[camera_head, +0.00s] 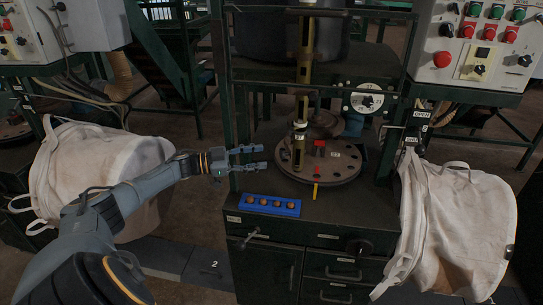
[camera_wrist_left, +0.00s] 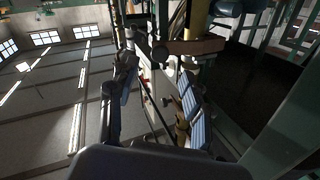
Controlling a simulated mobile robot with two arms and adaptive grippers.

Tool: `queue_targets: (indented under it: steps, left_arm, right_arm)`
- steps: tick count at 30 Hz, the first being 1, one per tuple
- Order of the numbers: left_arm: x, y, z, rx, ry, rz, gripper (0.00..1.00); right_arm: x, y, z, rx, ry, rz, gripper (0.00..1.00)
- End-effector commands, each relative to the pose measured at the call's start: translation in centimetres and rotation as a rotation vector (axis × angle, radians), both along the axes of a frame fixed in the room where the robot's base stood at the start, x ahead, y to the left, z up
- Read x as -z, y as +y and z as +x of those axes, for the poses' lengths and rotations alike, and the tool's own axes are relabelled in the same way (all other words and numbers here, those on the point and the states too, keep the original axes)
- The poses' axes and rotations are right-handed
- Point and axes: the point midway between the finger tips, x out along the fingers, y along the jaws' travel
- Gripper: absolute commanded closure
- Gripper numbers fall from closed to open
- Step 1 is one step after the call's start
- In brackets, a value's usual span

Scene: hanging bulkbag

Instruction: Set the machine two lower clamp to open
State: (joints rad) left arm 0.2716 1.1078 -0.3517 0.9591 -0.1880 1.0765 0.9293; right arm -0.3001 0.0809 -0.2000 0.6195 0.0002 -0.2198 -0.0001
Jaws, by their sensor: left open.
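My left gripper (camera_head: 264,158) reaches in from the left, its two fingers apart with nothing between them. It is beside the green post at the machine's left side, left of the round plate (camera_head: 330,172). Its fingers also show in the wrist view (camera_wrist_left: 158,90). The machine's cabinet (camera_head: 310,235) stands behind a floor block marked 2 (camera_head: 214,264). A small sign reading OPEN (camera_head: 421,114) is on the machine's right side, with a dark lever-like part (camera_head: 386,132) near it. I cannot tell which part is the lower clamp or how it is set. My right gripper is not in view.
White bulk bags hang at left (camera_head: 95,170) and right (camera_head: 460,225). A blue tray (camera_head: 270,205) lies on the cabinet top, near a yellow upright part (camera_head: 316,190). A control box (camera_head: 480,40) is at upper right. A handle (camera_head: 250,238) sticks out at the cabinet's left front.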

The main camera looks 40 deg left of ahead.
Motion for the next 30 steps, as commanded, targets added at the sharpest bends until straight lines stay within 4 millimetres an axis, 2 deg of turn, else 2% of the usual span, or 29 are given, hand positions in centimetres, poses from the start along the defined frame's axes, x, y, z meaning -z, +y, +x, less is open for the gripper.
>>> queue_targets:
  steps: [3,9,20,22,26,29,30]
  left_arm:
    - [0.1,1.5,-2.0,-0.001,0.005,0.002,0.50]
    - [0.0,3.0,-4.0,0.000,0.001,0.000,0.50]
    - [0.0,3.3,-4.4,0.002,-0.001,-0.001,0.50]
    - [0.1,3.1,-4.4,-0.001,0.000,-0.002,0.50]
    - [2.1,1.4,-3.4,-0.031,0.010,-0.010,0.50]
    - [5.6,-1.8,-2.1,-0.098,0.034,-0.018,0.50]
    - [7.2,-3.5,-1.5,-0.136,0.049,-0.021,0.50]
  right_arm:
    - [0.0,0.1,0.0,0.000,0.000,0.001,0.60]
    - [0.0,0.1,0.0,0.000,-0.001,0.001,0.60]
    - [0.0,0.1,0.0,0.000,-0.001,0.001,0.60]
    - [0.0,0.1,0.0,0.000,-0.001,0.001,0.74]
    - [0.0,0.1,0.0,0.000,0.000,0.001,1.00]
    - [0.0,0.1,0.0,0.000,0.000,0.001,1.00]
    - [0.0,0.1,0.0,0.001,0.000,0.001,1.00]
